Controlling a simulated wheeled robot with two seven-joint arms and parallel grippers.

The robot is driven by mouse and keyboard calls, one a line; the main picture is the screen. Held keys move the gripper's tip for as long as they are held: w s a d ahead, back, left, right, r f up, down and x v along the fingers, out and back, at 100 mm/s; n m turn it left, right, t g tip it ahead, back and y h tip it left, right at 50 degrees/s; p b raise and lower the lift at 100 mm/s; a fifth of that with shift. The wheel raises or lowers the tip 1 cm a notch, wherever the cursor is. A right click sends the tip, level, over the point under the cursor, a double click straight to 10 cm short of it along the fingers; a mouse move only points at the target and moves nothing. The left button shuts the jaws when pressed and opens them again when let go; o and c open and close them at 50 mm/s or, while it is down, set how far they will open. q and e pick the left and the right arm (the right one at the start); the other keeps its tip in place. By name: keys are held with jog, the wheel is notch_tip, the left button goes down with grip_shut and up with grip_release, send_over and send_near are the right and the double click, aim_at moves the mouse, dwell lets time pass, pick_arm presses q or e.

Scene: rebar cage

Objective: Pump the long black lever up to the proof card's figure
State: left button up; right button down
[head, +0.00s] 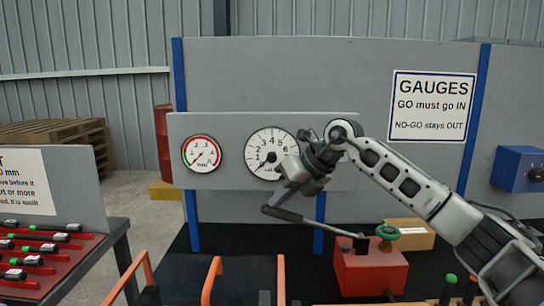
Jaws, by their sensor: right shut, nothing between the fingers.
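The long black lever (314,223) runs up and left from the red pump box (371,270), its handle end tilted slightly upward. My right gripper (290,186) is shut and empty, just above the lever's handle end; I cannot tell whether it touches. A large white dial (262,142) on the grey panel has its needle low, near the zero end, and is partly covered by my gripper. A smaller red-rimmed dial (202,153) sits to its left, needle also low. I cannot make out a proof card. My left gripper is not in view.
A green handwheel (388,232) stands on the red box, with a cardboard box (410,234) behind. Orange rails (211,280) stand in front. A red rack (40,262) with several tools is at left. A GAUGES sign (432,106) and blue box (516,168) are at right.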

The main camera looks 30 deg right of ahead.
aim_at(277, 213)
jog(key=shift+f, duration=0.1)
pick_arm(q)
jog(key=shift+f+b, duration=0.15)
jog(key=shift+b, duration=0.15)
pick_arm(e)
jog(key=shift+w+a+f, duration=0.1)
jog(key=shift+a+f, duration=0.1)
jog(key=shift+f, duration=0.4)
pick_arm(q)
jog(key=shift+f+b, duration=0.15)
jog(key=shift+b, duration=0.15)
pick_arm(e)
jog(key=shift+w+a+f, duration=0.1)
jog(key=shift+a+f, duration=0.05)
jog(key=shift+f, duration=0.55)
pick_arm(q)
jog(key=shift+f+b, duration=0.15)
jog(key=shift+b, duration=0.2)
pick_arm(e)
jog(key=shift+a+f, duration=0.1)
jog(key=shift+f, duration=0.6)
